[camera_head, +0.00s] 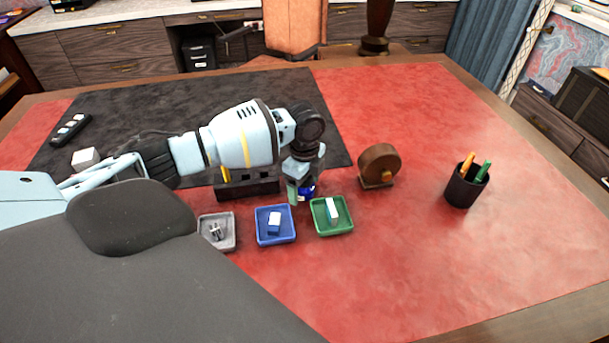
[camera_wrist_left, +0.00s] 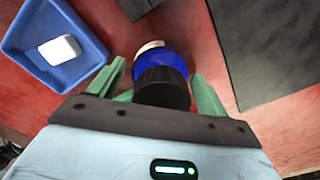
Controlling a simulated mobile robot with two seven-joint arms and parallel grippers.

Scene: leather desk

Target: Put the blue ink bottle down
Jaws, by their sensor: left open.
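The blue ink bottle (camera_head: 307,193) is on the red desk behind the green tray, mostly hidden by my left gripper in the head view. In the left wrist view the bottle (camera_wrist_left: 163,66) shows a blue body, a black cap and a bit of white. My left gripper (camera_head: 300,193) is open; in the left wrist view its green fingers (camera_wrist_left: 158,90) are on either side of the bottle, with a visible gap at each side. Whether the bottle's base rests fully on the desk is hidden. My right gripper is not in view.
In front are a grey tray (camera_head: 231,243), a blue tray (camera_head: 263,239) and a green tray (camera_head: 317,224), each with small items. A dark stand (camera_head: 246,189) is left of the gripper. A round brown object (camera_head: 380,161) and a pen cup (camera_head: 459,191) stand right. The right front is clear.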

